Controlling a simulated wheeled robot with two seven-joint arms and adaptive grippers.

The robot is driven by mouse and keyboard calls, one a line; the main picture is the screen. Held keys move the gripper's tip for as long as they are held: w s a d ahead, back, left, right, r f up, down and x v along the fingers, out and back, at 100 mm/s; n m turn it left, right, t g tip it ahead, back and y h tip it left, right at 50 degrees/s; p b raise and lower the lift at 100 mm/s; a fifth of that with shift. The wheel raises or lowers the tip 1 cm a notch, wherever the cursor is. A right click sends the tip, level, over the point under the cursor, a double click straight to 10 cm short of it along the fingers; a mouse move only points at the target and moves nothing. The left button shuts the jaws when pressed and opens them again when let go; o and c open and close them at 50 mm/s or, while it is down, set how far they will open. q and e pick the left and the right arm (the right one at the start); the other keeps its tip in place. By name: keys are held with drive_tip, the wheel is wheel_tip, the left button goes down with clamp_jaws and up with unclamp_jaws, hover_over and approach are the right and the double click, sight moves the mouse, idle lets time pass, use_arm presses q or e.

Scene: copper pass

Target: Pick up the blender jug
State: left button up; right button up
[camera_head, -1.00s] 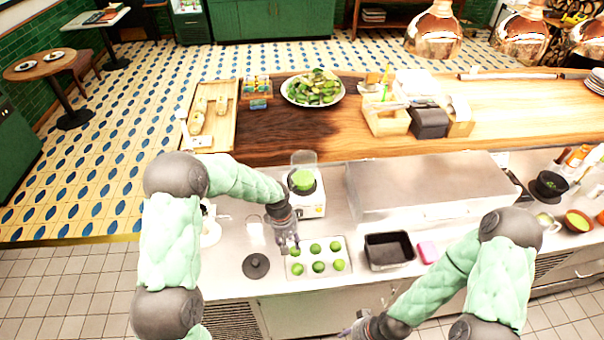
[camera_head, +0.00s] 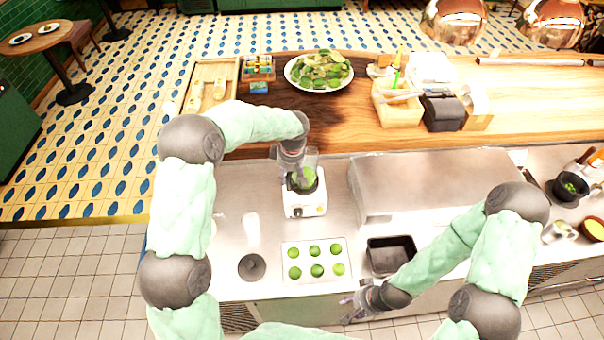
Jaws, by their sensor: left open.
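The blender jug (camera_head: 310,173) is clear with green contents and stands upright on its white blender base (camera_head: 304,203) on the steel counter. My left gripper (camera_head: 296,176) is at the jug's upper left side, open, and covers part of it. I cannot tell whether the fingers touch the jug. My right gripper (camera_head: 352,309) hangs low in front of the counter's front edge, away from the jug. Its fingers are too small to tell open from shut.
A white tray of several limes (camera_head: 284,262) lies in front of the blender, with a dark round lid (camera_head: 252,267) to its left. A black bin (camera_head: 372,262) and a steel box (camera_head: 420,180) stand to the right. A wooden ledge (camera_head: 370,125) runs behind.

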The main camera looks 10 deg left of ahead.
sight(287, 183)
use_arm(q)
drive_tip(key=shift+w+a+f, duration=0.1)
drive_tip(key=shift+w+f, duration=0.15)
drive_tip(key=shift+f, duration=0.4)
drive_tip(key=shift+s+a+f, duration=0.1)
drive_tip(key=shift+f, duration=0.2)
drive_tip(key=f+p, duration=0.1)
drive_tip(key=f, duration=0.2)
drive_tip(key=shift+a+f+p, duration=0.1)
drive_tip(key=shift+a+p, duration=0.2)
drive_tip(key=shift+p, duration=0.1)
drive_tip(key=shift+w+a+f, duration=0.1)
drive_tip(key=shift+w+f, duration=0.1)
drive_tip(key=shift+f, duration=0.35)
clamp_jaws()
drive_tip(key=shift+w+r, duration=0.1)
